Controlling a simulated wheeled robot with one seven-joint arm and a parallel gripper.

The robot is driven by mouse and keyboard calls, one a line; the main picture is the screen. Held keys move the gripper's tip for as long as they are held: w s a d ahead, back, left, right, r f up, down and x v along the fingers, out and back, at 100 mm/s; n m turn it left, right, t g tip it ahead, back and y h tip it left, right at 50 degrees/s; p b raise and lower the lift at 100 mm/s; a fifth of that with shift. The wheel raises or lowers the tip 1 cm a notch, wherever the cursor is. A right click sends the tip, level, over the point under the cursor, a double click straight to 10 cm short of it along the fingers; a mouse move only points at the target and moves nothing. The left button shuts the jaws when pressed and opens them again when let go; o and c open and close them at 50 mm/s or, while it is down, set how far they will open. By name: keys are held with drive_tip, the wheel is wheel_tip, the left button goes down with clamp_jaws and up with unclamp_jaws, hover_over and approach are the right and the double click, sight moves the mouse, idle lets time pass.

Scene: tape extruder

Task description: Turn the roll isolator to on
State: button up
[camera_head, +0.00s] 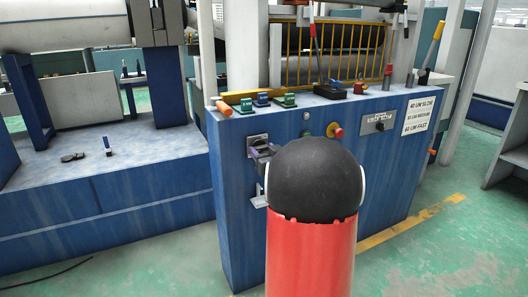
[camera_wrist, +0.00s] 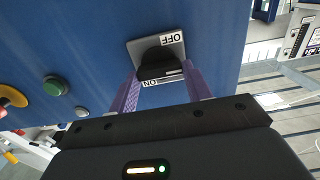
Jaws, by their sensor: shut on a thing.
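The roll isolator is a dark grey plate (camera_wrist: 174,47) with a black knob (camera_wrist: 158,64) on the blue panel. In the wrist view, which is upside down, OFF is at the plate's upper right and ON at its lower edge. My gripper (camera_wrist: 160,71) has its purple fingers on both sides of the knob and is shut on it. The fingers and gripper body hide part of the knob, and I cannot tell its exact angle. In the head view, the isolator plate (camera_head: 257,138) shows at the panel's upper left, with my gripper (camera_head: 264,152) at it, partly hidden by my arm.
A green button (camera_wrist: 55,86) and a yellow-and-red emergency stop (camera_head: 335,130) are beside the isolator. A grey switch plate (camera_head: 377,123) and a white speed sign (camera_head: 417,115) are farther right. Levers and small coloured blocks stand on the console top. The green floor in front is clear.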

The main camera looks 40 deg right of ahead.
drive_tip(key=m+p, duration=0.3)
drive_tip(key=m, duration=0.1)
drive_tip(key=shift+d+r+m, duration=0.1)
drive_tip(key=shift+r+m, duration=0.05)
drive_tip(key=shift+m, duration=0.15)
drive_tip(key=m+p, duration=0.3)
drive_tip(key=m, duration=0.1)
drive_tip(key=shift+m, duration=0.3)
drive_tip(key=m+p, duration=0.1)
drive_tip(key=m, duration=0.1)
drive_tip(key=m+p, duration=0.1)
drive_tip(key=m, duration=0.1)
drive_tip(key=shift+d+f+m, duration=0.1)
drive_tip(key=shift+f+m, duration=0.1)
drive_tip(key=shift+m, duration=0.1)
drive_tip(key=shift+f+m+p, duration=0.1)
drive_tip(key=shift+m+p, duration=0.3)
drive_tip(key=shift+m, duration=1.6)
drive_tip(key=o, duration=1)
